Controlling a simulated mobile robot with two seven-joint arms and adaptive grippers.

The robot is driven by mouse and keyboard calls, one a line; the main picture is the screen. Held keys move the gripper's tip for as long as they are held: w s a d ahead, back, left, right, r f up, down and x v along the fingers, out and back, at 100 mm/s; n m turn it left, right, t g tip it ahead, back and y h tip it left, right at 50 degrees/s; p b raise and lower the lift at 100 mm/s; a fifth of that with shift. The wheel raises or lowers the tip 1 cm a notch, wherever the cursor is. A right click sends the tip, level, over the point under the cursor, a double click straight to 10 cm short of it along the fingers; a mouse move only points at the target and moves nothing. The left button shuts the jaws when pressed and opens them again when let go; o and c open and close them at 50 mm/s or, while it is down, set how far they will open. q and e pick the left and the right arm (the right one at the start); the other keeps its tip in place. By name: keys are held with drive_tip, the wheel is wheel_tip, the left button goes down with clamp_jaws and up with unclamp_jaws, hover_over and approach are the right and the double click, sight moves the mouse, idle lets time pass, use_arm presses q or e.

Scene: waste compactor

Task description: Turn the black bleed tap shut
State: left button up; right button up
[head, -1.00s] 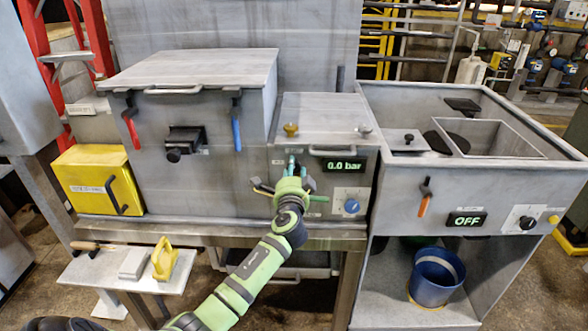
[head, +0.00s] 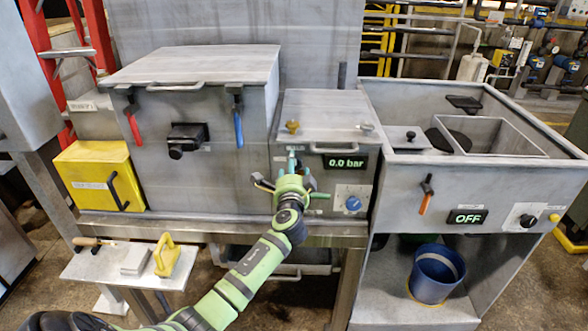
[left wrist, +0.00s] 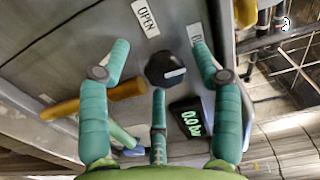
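The black bleed tap (left wrist: 165,69) is a round knob on the grey panel in the left wrist view, with a pale mark across its face pointing right. An OPEN label (left wrist: 145,17) is at its upper left; a partly covered label (left wrist: 195,35) is at its upper right. My left gripper (left wrist: 160,52) is open, with teal fingers left, right and below the tap; contact cannot be told. My right gripper is not in view.
The 0.0 bar display (head: 344,162) and a blue knob (head: 353,203) are close right of my gripper. An orange-yellow handle (left wrist: 95,99) lies at the left in the wrist view. The compactor box (head: 190,130) stands left, the hopper unit (head: 450,180) right.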

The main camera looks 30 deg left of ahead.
use_arm(q)
drive_tip(key=shift+d+r, duration=0.1)
drive_tip(key=shift+d, duration=0.05)
drive_tip(key=shift+s+d, duration=0.15)
drive_tip(key=shift+s, duration=0.05)
drive_tip(key=v, duration=1.1)
drive_tip(key=shift+s, duration=0.25)
